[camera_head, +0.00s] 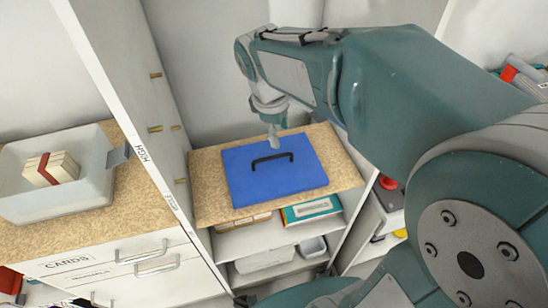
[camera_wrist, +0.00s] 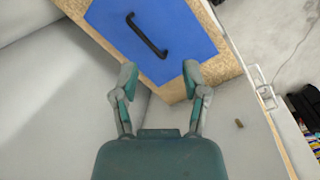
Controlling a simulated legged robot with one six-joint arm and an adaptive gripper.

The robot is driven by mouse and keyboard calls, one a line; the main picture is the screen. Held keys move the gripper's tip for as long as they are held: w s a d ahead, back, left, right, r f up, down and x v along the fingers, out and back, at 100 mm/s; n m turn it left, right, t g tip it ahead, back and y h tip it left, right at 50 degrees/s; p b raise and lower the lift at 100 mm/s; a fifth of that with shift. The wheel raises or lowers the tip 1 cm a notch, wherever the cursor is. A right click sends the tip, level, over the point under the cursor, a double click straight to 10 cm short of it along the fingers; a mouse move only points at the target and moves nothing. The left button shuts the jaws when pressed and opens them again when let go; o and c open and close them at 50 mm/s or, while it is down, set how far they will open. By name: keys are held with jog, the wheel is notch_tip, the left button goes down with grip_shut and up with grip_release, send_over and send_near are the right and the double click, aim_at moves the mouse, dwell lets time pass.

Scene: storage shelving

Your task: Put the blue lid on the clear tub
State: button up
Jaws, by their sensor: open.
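The blue lid (camera_head: 260,178) lies flat on a tan shelf board in the middle of the head view, with a black bar handle (camera_head: 272,157) on top. The lid (camera_wrist: 185,30) and its handle (camera_wrist: 147,36) also show at the top of the wrist view. The clear tub (camera_head: 72,204) stands on the speckled counter at the left, open at the top, with a banded stack of cards inside. My gripper (camera_wrist: 158,75) is open and empty, its fingers apart near the lid's edge. In the head view my gripper (camera_head: 274,130) hangs over the lid's back edge.
A tall white divider panel (camera_head: 125,110) stands between the tub's counter and the lid's shelf. Drawers (camera_head: 120,270) with handles are below the counter. Lower shelves hold a teal-edged book (camera_head: 311,210) and bins. A red object (camera_head: 387,182) sits at the right.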

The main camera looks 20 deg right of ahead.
aim_at(272, 158)
jog(key=w+a+f+n+g+h, duration=0.2)
jog(key=w+a+f+n, duration=0.3)
jog(key=w+f+n, duration=0.3)
jog(key=shift+m+g+h, duration=0.3)
jog(key=d+f, duration=0.2)
jog(key=f, duration=0.2)
jog(key=shift+w+d+f, duration=0.2)
jog(key=shift+d+f, duration=0.2)
jog(key=shift+a+f, duration=0.15)
jog(key=shift+f, duration=0.15)
jog(key=shift+s+f, duration=0.1)
jog(key=shift+f, duration=0.15)
jog(key=d+f, duration=0.3)
jog(key=f, duration=0.1)
jog(key=shift+s+d+f, duration=0.1)
jog(key=shift+s+d, duration=0.05)
jog(key=shift+s, duration=0.2)
jog(key=shift+a, duration=0.3)
jog(key=c, duration=0.4)
jog(key=shift+a, duration=0.1)
grip_shut()
jog(key=shift+d, duration=0.2)
